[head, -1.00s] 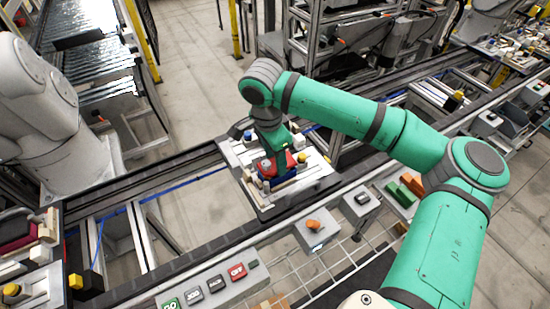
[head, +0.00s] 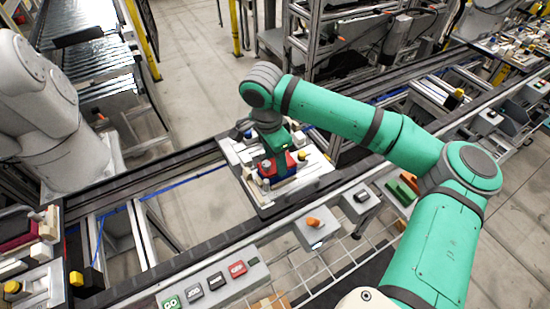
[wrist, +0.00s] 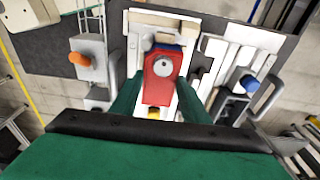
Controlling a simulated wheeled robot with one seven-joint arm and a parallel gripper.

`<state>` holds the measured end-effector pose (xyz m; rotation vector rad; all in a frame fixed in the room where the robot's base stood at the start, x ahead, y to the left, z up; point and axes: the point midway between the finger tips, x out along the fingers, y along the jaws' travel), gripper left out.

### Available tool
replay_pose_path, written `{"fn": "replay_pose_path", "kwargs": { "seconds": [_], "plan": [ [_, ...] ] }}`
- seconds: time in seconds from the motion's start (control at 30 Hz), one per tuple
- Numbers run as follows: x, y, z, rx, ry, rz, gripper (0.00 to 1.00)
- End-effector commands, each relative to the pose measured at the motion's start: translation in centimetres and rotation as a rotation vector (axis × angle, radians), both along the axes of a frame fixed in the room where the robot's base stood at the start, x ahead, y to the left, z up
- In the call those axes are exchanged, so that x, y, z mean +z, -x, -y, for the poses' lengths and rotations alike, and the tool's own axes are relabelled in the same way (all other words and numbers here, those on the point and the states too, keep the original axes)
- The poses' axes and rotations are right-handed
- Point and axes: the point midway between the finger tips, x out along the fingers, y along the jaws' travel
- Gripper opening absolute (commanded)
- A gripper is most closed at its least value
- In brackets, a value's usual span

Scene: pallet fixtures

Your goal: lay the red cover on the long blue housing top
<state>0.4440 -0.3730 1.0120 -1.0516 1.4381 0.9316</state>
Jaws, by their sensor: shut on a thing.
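My gripper (head: 274,160) is over the pallet fixture, its fingers pointing down. It is shut on the red cover (head: 290,161). In the wrist view the gripper's (wrist: 157,98) green fingers are on either side of the red cover (wrist: 158,90), which has a pale round feature in its face. The blue housing (wrist: 168,47) shows as a strip past the cover's far end. I cannot tell whether the two touch.
The pallet (head: 270,205) carries pale blocks around the housing. In the wrist view a blue knob (wrist: 249,83) stands at right and an orange knob (wrist: 79,59) at left. A button panel (head: 215,283) lines the conveyor's front edge.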

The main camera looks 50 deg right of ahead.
Motion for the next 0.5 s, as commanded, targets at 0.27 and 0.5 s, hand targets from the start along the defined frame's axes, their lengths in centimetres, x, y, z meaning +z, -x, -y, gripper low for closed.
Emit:
{"fn": "replay_pose_path", "kwargs": {
  "seconds": [0.27,0.5],
  "plan": [
    [-0.15,0.01,0.0,0.0,0.0,0.0,0.19],
    [-0.14,0.01,-0.01,0.0,0.0,0.0,0.63]
  ]
}}
